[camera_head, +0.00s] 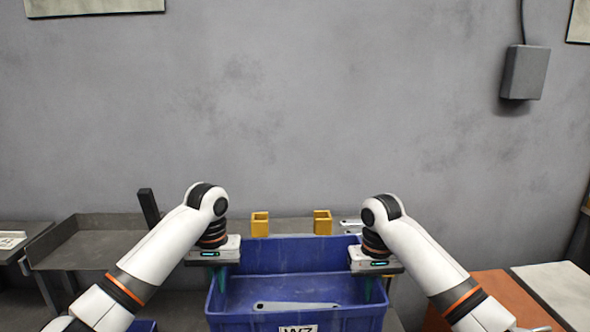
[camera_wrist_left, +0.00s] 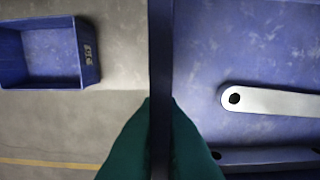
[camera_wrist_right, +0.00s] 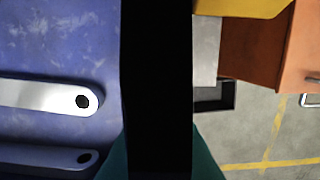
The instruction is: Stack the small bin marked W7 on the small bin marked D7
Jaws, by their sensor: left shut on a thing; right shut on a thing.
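The small blue bin marked W7 (camera_head: 298,327) is in the lower middle of the head view, its label partly cut off by the bottom edge. A flat grey metal bracket with holes (camera_head: 295,306) lies in it. My left gripper (camera_head: 221,278) is shut on the bin's left wall and my right gripper (camera_head: 368,288) on its right wall. In the left wrist view, another blue bin (camera_wrist_left: 42,55) sits apart on the floor, its marking too blurred to read. A blue corner (camera_head: 143,326) at the head view's lower left may be the same bin.
A bench with two yellow blocks (camera_head: 259,224) (camera_head: 322,222) stands behind the held bin. A grey tray table (camera_head: 95,245) is at left. An orange-brown cabinet (camera_head: 490,290) and a pale-topped table (camera_head: 560,290) are at right. Open floor (camera_wrist_left: 60,130) surrounds the other bin.

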